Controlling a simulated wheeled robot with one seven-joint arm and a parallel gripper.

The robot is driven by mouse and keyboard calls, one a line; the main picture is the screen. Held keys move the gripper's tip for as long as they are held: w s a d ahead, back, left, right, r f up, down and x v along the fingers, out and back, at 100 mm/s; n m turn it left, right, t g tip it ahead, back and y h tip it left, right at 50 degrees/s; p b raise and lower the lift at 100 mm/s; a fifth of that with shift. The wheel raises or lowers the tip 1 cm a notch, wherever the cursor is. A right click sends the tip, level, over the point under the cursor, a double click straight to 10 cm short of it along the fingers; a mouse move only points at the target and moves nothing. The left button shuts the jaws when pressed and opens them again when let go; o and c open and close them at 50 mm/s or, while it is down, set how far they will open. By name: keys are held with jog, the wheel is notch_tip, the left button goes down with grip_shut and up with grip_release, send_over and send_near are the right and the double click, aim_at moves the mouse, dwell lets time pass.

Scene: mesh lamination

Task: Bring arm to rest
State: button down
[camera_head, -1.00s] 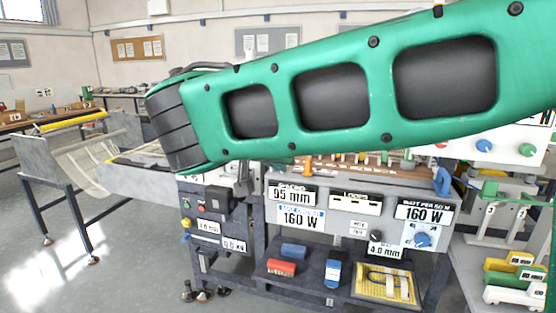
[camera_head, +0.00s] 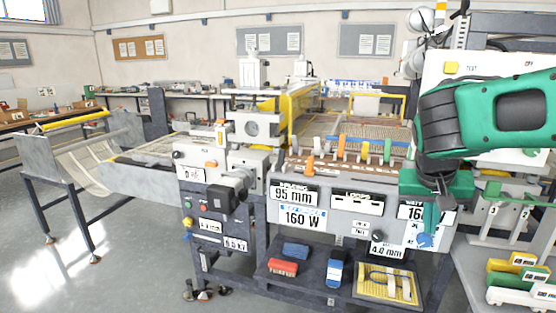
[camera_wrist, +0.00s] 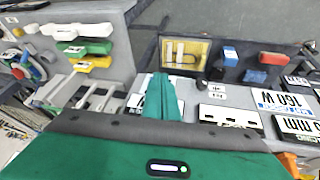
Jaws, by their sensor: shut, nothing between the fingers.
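My green and black arm reaches in from the right in the head view, bent downward at the wrist. My gripper (camera_head: 432,218) points down in front of the right end of the machine's control panel (camera_head: 345,207), partly covering the right-hand 160 W label and the blue knob. Its green fingers are together with nothing between them. In the wrist view the closed fingers (camera_wrist: 162,95) show at the centre, above the panel front. I cannot tell whether they touch the panel.
The lower shelf holds a red brush (camera_head: 283,267), a blue and white item (camera_head: 334,272) and a yellow tray (camera_head: 388,284). A side table with green, yellow and white pieces (camera_head: 515,290) stands at the right. Open floor (camera_head: 110,265) lies at the left.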

jog(key=s+d+f+g+y, duration=0.1)
jog(key=s+d+f+y, duration=0.1)
jog(key=s, duration=1)
jog(key=s+d+f+m+g+y, duration=0.1)
jog(key=s+d+f, duration=0.4)
jog(key=s, duration=0.6)
jog(key=shift+s+f+g+y, duration=0.4)
jog(key=shift+f+g+y, duration=0.15)
jog(key=shift+f, duration=0.25)
jog(key=shift+w, duration=0.1)
jog(key=shift+w+f, duration=0.25)
jog(key=shift+w, duration=0.25)
jog(key=c, duration=2.4)
grip_release()
jog(key=shift+c, duration=0.2)
